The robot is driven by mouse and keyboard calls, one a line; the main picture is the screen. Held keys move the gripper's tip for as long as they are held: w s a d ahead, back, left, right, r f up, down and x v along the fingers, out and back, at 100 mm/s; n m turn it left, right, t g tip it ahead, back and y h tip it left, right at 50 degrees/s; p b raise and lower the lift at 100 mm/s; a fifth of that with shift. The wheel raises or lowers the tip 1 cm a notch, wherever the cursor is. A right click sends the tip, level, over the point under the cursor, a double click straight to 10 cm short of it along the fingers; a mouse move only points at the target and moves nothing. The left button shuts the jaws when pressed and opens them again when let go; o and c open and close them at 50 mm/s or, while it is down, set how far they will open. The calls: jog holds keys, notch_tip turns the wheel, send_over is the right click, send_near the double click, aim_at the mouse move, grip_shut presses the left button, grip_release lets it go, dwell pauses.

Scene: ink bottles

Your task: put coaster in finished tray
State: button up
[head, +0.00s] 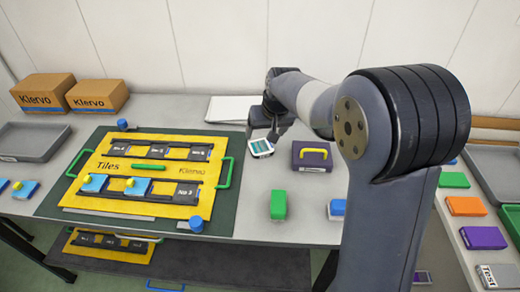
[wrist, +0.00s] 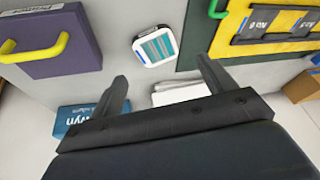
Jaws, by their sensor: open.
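A rounded white square with teal stripes, likely the coaster (head: 261,147), lies on the grey table between the green mat and a purple block. It shows in the wrist view (wrist: 156,46), just beyond my fingertips. My gripper (head: 271,132) is close to it in the head view. In the wrist view my gripper (wrist: 162,72) has its two fingers spread, with nothing held between them. Grey trays stand at the far left (head: 30,155) and at the right edge (head: 482,168); I cannot read which is the finished tray.
A purple block with a yellow handle (head: 311,165) stands right of the coaster. A yellow Tiles board (head: 150,165) lies on the green mat at left. A green block (head: 278,204) is nearer the front edge. White sheets (head: 230,108) lie behind.

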jog(key=n, duration=0.1)
send_over(261, 147)
jog(key=s+d, duration=0.1)
jog(key=s, duration=0.1)
jog(key=shift+h, duration=0.3)
notch_tip(261, 147, down, 4)
jog(key=shift+s+f, duration=0.1)
jog(key=shift+f, duration=0.05)
jog(key=shift+p+x, duration=0.5)
jog(key=shift+x, duration=2.15)
jog(key=shift+s, duration=0.15)
jog(key=shift+c, duration=0.4)
jog(key=c, duration=0.7)
jog(key=shift+c, duration=0.7)
